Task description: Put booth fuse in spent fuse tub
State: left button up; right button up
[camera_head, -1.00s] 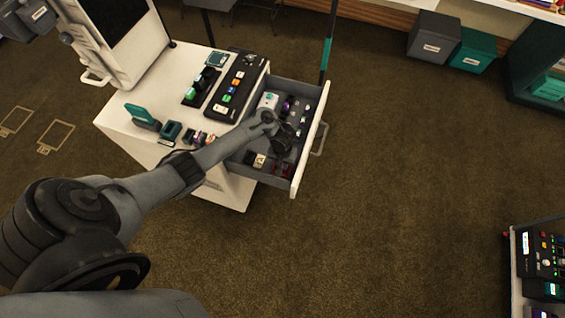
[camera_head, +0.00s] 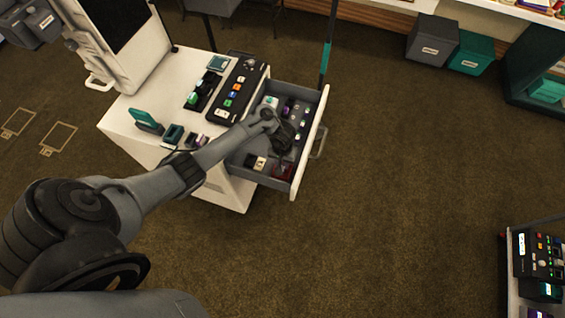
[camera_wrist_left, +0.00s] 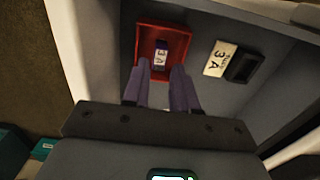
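A dark fuse with a white "3 A" label (camera_wrist_left: 160,58) lies in a small red tub (camera_wrist_left: 144,44) in the left wrist view. The tub also shows as a red patch in the open drawer in the head view (camera_head: 283,171). My left gripper (camera_wrist_left: 160,72) points down into the tub. Its two fingers are apart, one on each side of the fuse, with no clear contact. In the head view my left gripper (camera_head: 284,135) is inside the drawer, its fingertips hard to make out. My right gripper is out of view.
The drawer (camera_head: 310,136) stands pulled out from a white cabinet (camera_head: 128,113). Beside the tub is a cream "3 A" label plate (camera_wrist_left: 220,58) with a dark block (camera_wrist_left: 243,66). Several small items line the drawer's far part. A control panel (camera_head: 237,89) sits on top.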

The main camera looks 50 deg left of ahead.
pick_arm(q)
notch_tip(320, 180, up, 7)
jog(key=p, duration=0.4)
jog(key=s+d+r+m+t, duration=0.3)
jog(key=s+d+m, duration=0.25)
jog(key=d, duration=0.45)
jog(key=s+d+r+m, duration=0.2)
jog(key=s+r, duration=1.1)
jog(key=shift+d+r+t+p, duration=0.2)
jog(key=shift+t+p, duration=0.1)
jog(key=shift+p, duration=0.1)
jog(key=shift+s, duration=0.1)
notch_tip(320, 180, up, 24)
jog(key=p, duration=2.4)
notch_tip(320, 180, down, 66)
jog(key=b, duration=6.6)
